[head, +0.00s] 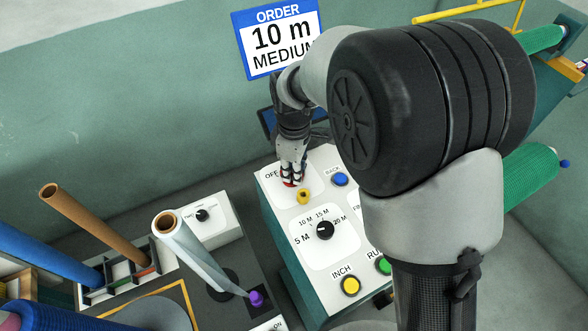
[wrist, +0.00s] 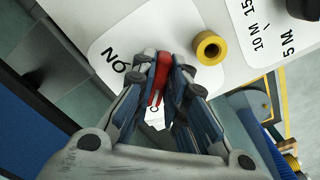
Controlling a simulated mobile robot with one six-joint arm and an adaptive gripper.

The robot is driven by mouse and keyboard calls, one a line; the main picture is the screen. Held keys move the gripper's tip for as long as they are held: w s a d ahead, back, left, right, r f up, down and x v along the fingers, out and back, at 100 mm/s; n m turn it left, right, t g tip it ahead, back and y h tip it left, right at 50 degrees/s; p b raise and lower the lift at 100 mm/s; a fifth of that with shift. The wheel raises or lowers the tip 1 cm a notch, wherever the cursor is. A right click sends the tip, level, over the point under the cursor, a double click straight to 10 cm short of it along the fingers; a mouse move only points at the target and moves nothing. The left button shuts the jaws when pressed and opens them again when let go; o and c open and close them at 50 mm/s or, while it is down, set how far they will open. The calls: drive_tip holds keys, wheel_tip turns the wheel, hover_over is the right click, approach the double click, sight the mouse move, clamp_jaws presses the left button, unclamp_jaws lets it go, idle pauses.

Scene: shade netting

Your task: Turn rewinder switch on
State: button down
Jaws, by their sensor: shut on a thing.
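The rewinder switch shows as a red handle (head: 288,184) on the sloped white control panel (head: 265,194). My gripper (head: 291,176) reaches down to it from above, with its fingers closed around the red handle. In the wrist view the red handle (wrist: 161,76) stands between the two fingertips (wrist: 163,80). The OFF label (head: 271,174) shows left of the gripper in the head view. The ON label (wrist: 136,74) shows left of the fingers in the wrist view. The fingers hide much of the handle, so I cannot tell which label it points to.
A small yellow ring-shaped part (head: 304,197) sits close beside the gripper on the panel. A blue BACK button (head: 340,179), a black length dial (head: 325,230), a yellow INCH button (head: 351,285) and a green RUN button (head: 383,265) are nearby. An order sign (head: 280,38) hangs behind.

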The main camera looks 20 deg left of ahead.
drive_tip(key=shift+m, duration=0.3)
drive_tip(key=m+p, duration=0.1)
drive_tip(key=m, duration=0.2)
drive_tip(key=shift+s+r+m+p, duration=0.1)
drive_tip(key=shift+m+p, duration=0.3)
drive_tip(key=m+p, duration=0.1)
drive_tip(key=m, duration=0.3)
drive_tip(key=shift+s, duration=0.1)
drive_tip(key=m+p, duration=0.1)
drive_tip(key=m, duration=0.4)
drive_tip(key=shift+s+a, duration=0.1)
drive_tip(key=shift+a, duration=0.05)
drive_tip(key=shift+a+m+p, duration=0.15)
drive_tip(key=shift+m+p, duration=0.3)
drive_tip(key=shift+m, duration=1.75)
drive_tip(key=c, duration=1.6)
unclamp_jaws()
